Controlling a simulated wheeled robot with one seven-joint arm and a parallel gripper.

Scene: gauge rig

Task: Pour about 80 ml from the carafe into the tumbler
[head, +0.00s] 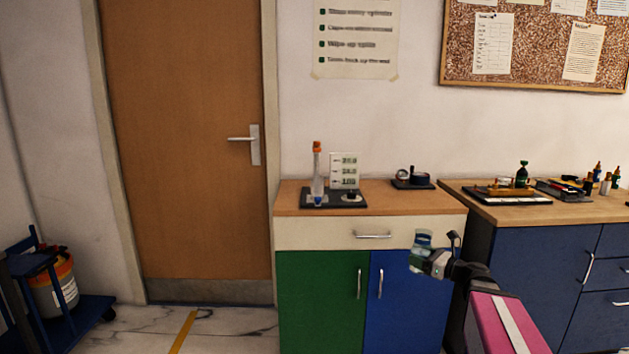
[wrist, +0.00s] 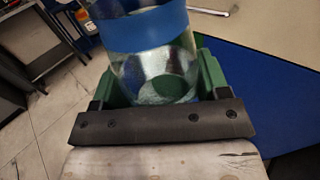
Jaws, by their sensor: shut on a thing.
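My gripper (head: 428,256) is shut on a clear vessel with a blue band, which I take to be the carafe (head: 423,238). It is held in front of the blue cabinet door, below the countertop. In the wrist view the carafe (wrist: 147,65) sits between the green finger pads of my gripper (wrist: 155,82). It looks see-through; how much liquid is inside I cannot tell. I cannot make out a tumbler in either view.
A wooden-topped cabinet (head: 410,202) carries a dark stand with an orange-topped tube (head: 317,170) and a small number panel (head: 344,170). A dark device (head: 413,180) stands to their right. A blue-fronted bench (head: 545,262) is at the right. A blue cart (head: 80,310) stands at far left.

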